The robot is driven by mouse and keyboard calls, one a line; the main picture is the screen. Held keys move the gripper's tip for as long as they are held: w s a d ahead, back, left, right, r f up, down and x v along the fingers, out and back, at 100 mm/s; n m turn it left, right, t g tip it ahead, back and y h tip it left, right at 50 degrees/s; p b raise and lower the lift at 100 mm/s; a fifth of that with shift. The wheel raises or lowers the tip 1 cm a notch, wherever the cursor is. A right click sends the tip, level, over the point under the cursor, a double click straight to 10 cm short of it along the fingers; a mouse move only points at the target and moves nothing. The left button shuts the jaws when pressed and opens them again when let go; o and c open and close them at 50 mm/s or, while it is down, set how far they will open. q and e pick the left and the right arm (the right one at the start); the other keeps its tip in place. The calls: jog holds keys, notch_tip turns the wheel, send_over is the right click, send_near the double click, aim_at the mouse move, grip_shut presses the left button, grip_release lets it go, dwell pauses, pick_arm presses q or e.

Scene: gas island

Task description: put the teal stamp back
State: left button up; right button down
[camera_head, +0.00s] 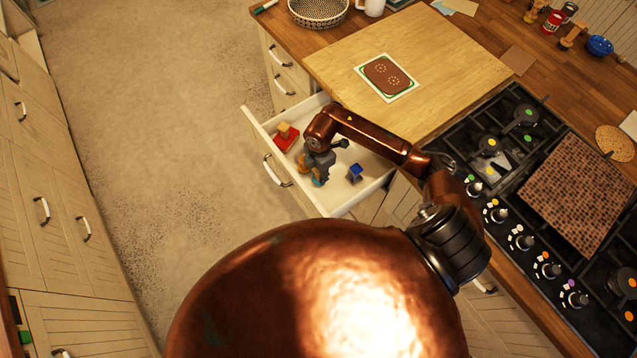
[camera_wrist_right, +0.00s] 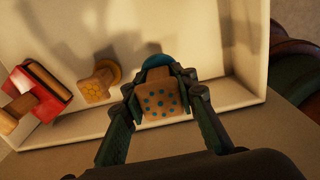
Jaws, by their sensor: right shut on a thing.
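The teal stamp (camera_wrist_right: 158,100) has a wooden block with teal dots and a rounded teal end. My right gripper (camera_wrist_right: 163,90) is shut on its wooden block. In the head view, my right gripper (camera_head: 319,167) is over the open drawer (camera_head: 335,201), and a bit of the teal stamp (camera_head: 317,181) shows below it. The gripper hides most of the stamp there. I cannot tell whether the stamp touches the drawer floor. My left gripper is not in view.
In the drawer are a red stamp (camera_head: 286,139), a yellow stamp (camera_head: 302,163) beside my gripper, and a blue stamp (camera_head: 354,173) to the right. Above the drawer is a wooden board (camera_head: 440,60) with a patterned card (camera_head: 388,76). A gas hob (camera_head: 520,125) is at right.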

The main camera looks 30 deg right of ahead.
jog(key=shift+f, duration=3.3)
jog(key=shift+f+b, duration=0.15)
jog(key=shift+b, duration=0.15)
jog(key=c, duration=1.5)
grip_release()
jog(key=shift+c, duration=0.2)
notch_tip(320, 180, up, 12)
jog(key=shift+r+p, duration=0.2)
jog(key=shift+p, duration=0.25)
